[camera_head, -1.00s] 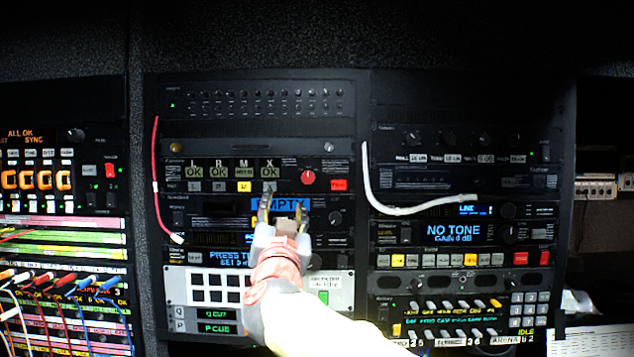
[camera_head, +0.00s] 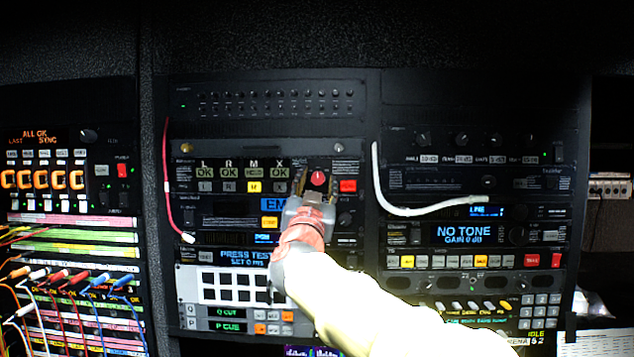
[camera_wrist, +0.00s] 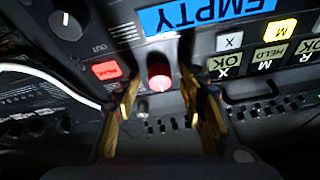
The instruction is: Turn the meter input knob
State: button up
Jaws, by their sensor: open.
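A round red knob (camera_head: 318,178) sits on the panel with the lit OK tiles, left of a red button. The wrist view shows it too (camera_wrist: 159,78). Its label is too small to read, so I cannot tell whether it is the meter input knob. My gripper (camera_head: 317,172) is open, its two fingers pointing at the panel. In the wrist view, the knob appears between the fingers of my gripper (camera_wrist: 160,72), with a gap on each side. I cannot tell how far the tips are from the panel.
A lit red button (camera_wrist: 106,70) is close beside one finger. A larger dark knob (camera_wrist: 66,24) is on the neighbouring unit. A white cable (camera_head: 384,190) hangs to the right, and a red cable (camera_head: 166,180) to the left.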

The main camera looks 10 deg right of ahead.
jog(key=c, duration=0.3)
grip_shut()
dwell(0.3)
